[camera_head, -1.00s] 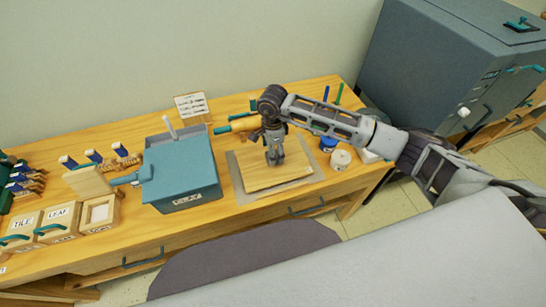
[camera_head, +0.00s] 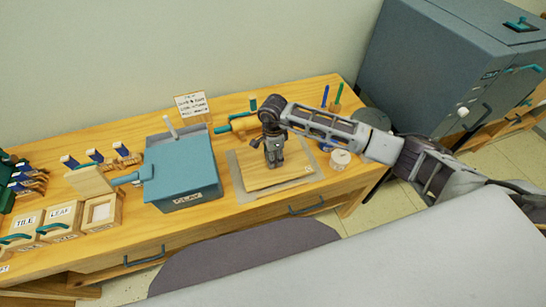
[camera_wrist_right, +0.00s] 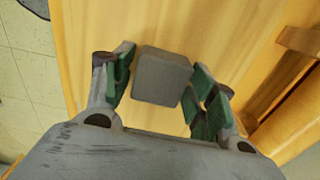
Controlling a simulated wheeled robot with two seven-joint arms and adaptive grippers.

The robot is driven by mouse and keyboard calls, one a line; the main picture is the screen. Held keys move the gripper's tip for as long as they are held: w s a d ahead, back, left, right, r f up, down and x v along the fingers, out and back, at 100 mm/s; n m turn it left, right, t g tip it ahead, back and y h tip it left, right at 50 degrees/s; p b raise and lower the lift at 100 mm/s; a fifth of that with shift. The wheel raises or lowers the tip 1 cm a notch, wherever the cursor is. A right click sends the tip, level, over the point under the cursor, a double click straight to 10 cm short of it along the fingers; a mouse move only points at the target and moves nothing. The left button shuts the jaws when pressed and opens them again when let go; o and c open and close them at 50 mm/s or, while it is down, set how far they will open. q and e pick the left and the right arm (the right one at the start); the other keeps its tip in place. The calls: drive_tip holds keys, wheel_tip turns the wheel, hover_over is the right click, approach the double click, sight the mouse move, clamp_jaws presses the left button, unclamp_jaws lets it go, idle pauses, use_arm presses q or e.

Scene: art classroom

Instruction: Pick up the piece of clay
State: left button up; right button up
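The piece of clay is a small grey block (camera_wrist_right: 161,77). In the right wrist view it lies between the green-padded fingers of my right gripper (camera_wrist_right: 163,90), with narrow gaps on both sides, so the gripper looks open around it. In the head view my right gripper (camera_head: 274,161) points down over the wooden board (camera_head: 293,173), and the clay cannot be made out behind the fingers. My left gripper is not in view.
A blue-grey box labelled CLAY (camera_head: 182,176) stands left of the board. A white roll (camera_head: 340,160) and upright tools (camera_head: 337,97) are at the right. Wooden boxes (camera_head: 62,219) stand at the far left.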

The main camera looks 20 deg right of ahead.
drive_tip(key=c, duration=0.7)
drive_tip(key=shift+r, duration=0.1)
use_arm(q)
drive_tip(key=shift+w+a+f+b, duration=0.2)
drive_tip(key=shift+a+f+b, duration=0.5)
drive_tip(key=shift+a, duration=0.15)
use_arm(e)
drive_tip(key=shift+r, duration=4.9)
